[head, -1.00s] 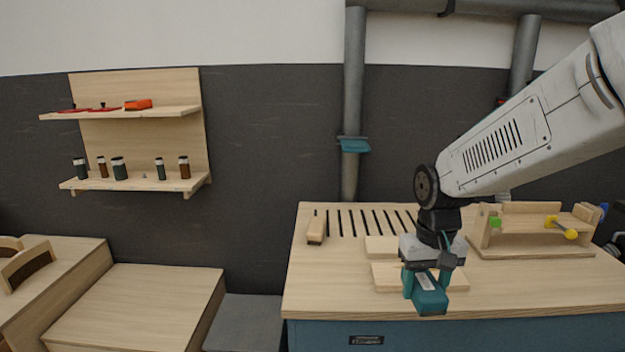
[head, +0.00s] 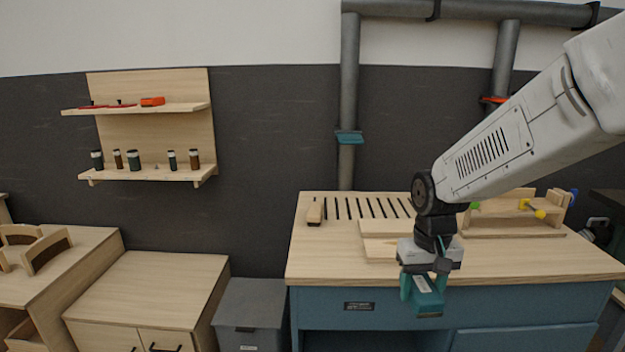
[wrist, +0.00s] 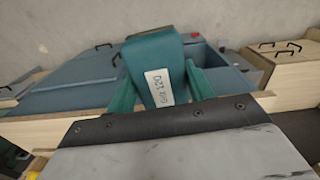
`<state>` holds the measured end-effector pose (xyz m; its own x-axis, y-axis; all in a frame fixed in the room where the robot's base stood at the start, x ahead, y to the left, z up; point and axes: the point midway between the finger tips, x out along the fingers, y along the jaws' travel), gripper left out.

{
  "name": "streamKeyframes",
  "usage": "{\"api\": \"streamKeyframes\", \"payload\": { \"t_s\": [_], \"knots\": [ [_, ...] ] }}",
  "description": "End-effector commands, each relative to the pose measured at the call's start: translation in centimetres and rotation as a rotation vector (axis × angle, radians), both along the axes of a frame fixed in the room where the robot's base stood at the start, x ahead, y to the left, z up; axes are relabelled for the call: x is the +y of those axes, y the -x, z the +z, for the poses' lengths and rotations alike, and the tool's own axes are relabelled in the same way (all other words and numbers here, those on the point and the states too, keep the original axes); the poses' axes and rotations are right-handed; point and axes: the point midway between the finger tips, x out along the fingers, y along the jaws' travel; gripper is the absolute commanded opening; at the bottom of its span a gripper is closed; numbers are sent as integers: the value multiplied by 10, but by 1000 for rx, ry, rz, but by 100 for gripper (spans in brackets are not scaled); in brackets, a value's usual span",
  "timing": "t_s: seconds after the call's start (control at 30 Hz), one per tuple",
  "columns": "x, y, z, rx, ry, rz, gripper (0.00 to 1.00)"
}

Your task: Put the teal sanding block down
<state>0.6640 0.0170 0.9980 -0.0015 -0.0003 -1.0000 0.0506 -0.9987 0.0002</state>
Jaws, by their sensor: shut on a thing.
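The teal sanding block (head: 427,297) is held in my gripper (head: 424,286), in front of the workbench's front edge in the head view. My gripper is shut on the block. In the head view the block overlaps the blue front of the workbench (head: 330,265); nothing is seen touching its underside.
Pale boards (head: 378,245) lie on the benchtop behind my gripper. A wooden rack (head: 515,232) stands at the right, and a small wooden brush-like piece (head: 314,213) at the back left. The front left of the top is clear. A grey bin (head: 250,305) stands left of the bench.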

Motion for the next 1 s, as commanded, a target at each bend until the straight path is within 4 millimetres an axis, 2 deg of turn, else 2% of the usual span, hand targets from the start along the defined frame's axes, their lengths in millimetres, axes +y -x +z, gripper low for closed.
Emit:
{"api": "streamKeyframes", "payload": {
  "t_s": [0.17,0.37,0.47,0.6,0.73,0.9,1.0],
  "knots": [
    [-4,-14,-21,1,0,-6,28],
    [-12,-33,-55,4,0,-17,28],
    [-18,-45,-80,5,0,-24,28],
    [-29,-63,-128,7,0,-34,28],
    [-38,-74,-168,5,0,-44,28],
    [-45,-80,-198,1,0,-50,28],
    [-47,-82,-205,-1,0,-51,28]
  ]
}}
